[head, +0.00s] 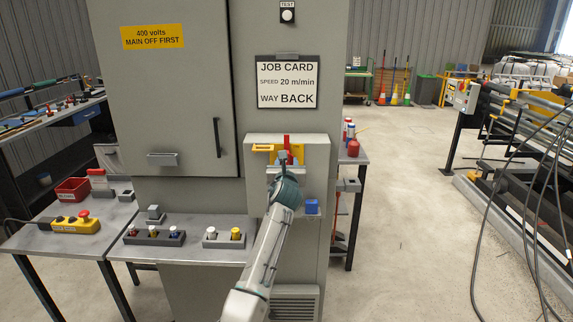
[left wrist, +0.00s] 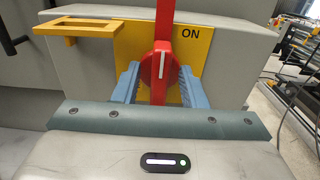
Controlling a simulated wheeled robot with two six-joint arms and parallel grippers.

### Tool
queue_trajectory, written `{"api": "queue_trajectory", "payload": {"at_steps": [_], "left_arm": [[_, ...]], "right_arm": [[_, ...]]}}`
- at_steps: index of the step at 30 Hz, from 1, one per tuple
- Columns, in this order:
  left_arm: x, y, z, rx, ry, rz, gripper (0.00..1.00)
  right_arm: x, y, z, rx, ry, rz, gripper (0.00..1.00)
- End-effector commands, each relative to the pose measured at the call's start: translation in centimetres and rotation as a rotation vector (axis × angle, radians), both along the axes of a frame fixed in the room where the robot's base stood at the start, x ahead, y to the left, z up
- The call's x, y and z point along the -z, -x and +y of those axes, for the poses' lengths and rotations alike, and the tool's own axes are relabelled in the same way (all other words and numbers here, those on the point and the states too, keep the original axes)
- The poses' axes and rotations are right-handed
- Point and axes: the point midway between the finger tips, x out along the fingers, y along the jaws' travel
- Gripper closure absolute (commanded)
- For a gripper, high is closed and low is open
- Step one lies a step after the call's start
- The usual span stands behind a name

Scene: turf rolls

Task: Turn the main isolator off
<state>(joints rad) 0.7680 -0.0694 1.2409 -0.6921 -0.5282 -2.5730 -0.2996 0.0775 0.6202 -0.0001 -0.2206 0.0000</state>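The main isolator is a red handle (head: 287,141) on a yellow plate, on a grey box at the front of the cabinet. In the left wrist view the red handle (left wrist: 159,66) stands upright, its white line near vertical, with "ON" on the yellow plate (left wrist: 190,55) to the upper right. My left gripper (head: 284,158) is at the handle. In the left wrist view its blue fingers (left wrist: 158,80) stand either side of the handle's lower part, with a gap visible beside it, so it looks open. My right gripper is not in view.
A yellow hasp (head: 262,148) sticks out left of the handle. A job card (head: 287,83) and a yellow sign (head: 152,36) are on the cabinet. A bench (head: 190,256) with button boxes stands at left; a blue padlock-like block (head: 312,207) is below right.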

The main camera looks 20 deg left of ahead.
Motion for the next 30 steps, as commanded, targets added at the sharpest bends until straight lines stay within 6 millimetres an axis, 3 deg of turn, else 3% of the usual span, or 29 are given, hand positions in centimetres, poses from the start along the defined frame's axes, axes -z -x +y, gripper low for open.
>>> {"api": "queue_trajectory", "payload": {"at_steps": [2, 8, 20, 30], "left_arm": [[0.0, 0.01, 0.01, 0.0, 0.0, 0.0, 0.62], [0.0, 0.03, -0.01, 0.0, 0.0, 0.0, 1.0], [-0.04, 0.04, 0.03, 0.0, 0.052, -0.014, 1.0], [0.0, 0.1, 0.22, 0.0, 0.287, -0.081, 1.0]], "right_arm": [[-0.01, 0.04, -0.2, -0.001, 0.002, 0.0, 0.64], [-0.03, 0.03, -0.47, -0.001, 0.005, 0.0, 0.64], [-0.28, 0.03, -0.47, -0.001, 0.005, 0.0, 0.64], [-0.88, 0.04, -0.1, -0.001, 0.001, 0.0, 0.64]]}}
